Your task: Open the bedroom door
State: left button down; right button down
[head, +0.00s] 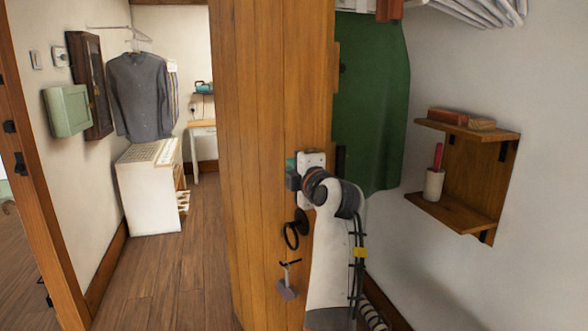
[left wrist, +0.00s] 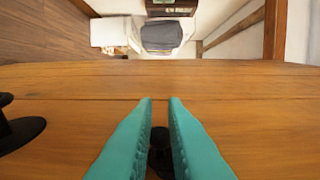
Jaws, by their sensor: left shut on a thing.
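The wooden bedroom door (head: 265,110) stands ajar in the middle of the head view, with an open gap on its left side. My left gripper (head: 292,172) is at the door's face, above a black ring (head: 291,236). In the left wrist view, the teal fingers of my left gripper (left wrist: 160,100) reach over the door's face (left wrist: 85,100) and are shut on a dark door handle (left wrist: 160,150), mostly hidden between them. A black round fitting (left wrist: 20,135) shows at the left there. My right gripper is not in view.
A door post (head: 35,200) stands at the left. Beyond the gap are wooden floor (head: 175,260), a white cabinet (head: 150,200) and a hanging grey shirt (head: 140,95). A wall shelf (head: 465,185) and green cloth (head: 370,100) are right of the door. A key tag (head: 287,290) hangs on the door.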

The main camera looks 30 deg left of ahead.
pick_arm(q)
jog(key=shift+s+r, duration=0.15)
jog(key=shift+r, duration=0.65)
jog(key=c, duration=1.8)
grip_release()
jog(key=o, duration=0.6)
jog(key=shift+s+d+r, duration=0.15)
jog(key=shift+s+d, duration=0.1)
jog(key=shift+s, duration=0.1)
jog(key=o, duration=1.1)
jog(key=shift+w+a+f, duration=0.1)
jog(key=shift+w+f, duration=0.15)
jog(key=shift+f, duration=0.15)
jog(key=shift+s, duration=0.1)
